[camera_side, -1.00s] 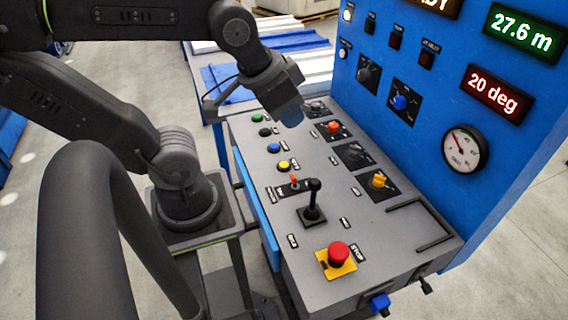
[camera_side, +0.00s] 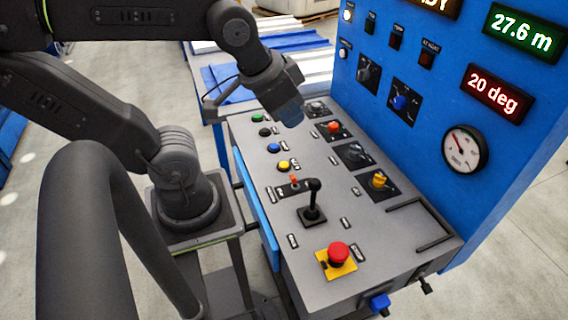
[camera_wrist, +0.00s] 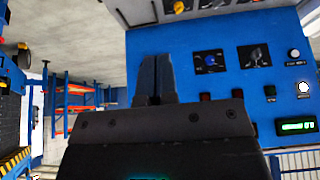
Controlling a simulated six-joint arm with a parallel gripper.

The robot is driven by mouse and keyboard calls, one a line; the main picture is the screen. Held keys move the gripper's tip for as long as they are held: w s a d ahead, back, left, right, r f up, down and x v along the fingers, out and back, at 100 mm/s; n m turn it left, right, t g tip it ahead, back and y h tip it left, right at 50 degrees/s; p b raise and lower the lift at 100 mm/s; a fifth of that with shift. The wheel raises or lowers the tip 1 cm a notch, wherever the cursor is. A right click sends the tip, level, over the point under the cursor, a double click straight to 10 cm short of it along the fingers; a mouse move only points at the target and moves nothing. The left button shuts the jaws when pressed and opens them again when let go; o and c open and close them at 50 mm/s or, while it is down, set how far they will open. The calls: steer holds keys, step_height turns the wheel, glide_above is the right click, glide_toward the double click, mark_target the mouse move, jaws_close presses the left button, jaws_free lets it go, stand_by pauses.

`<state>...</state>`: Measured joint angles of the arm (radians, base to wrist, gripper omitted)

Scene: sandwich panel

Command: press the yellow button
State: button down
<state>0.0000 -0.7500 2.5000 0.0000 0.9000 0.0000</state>
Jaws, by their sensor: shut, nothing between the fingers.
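The yellow button (camera_side: 283,166) is a small round cap on the grey sloped console, in a row with blue (camera_side: 273,148), black (camera_side: 265,132) and green (camera_side: 257,118) buttons. It is in full view in the side view; I cannot make it out in the wrist view. My gripper (camera_side: 292,118) hangs above the back part of the console, behind and above the yellow button and apart from it. In the wrist view its two dark fingers (camera_wrist: 155,78) are together with nothing between them.
A black joystick (camera_side: 313,199) and a small red-tipped lever stand in front of the yellow button. A red stop button (camera_side: 339,252) is at the console's front. Rotary knobs (camera_side: 378,180) line the right side. A blue upright panel (camera_side: 430,110) rises behind them.

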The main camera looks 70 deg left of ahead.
stand_by(0.7)
steer(key=m+t+h, duration=0.3)
steer(key=m+h, duration=0.1)
steer(key=m, duration=1)
glide_above(283, 165)
step_height(283, 165, down, 20)
steer(key=shift+f, duration=4.35)
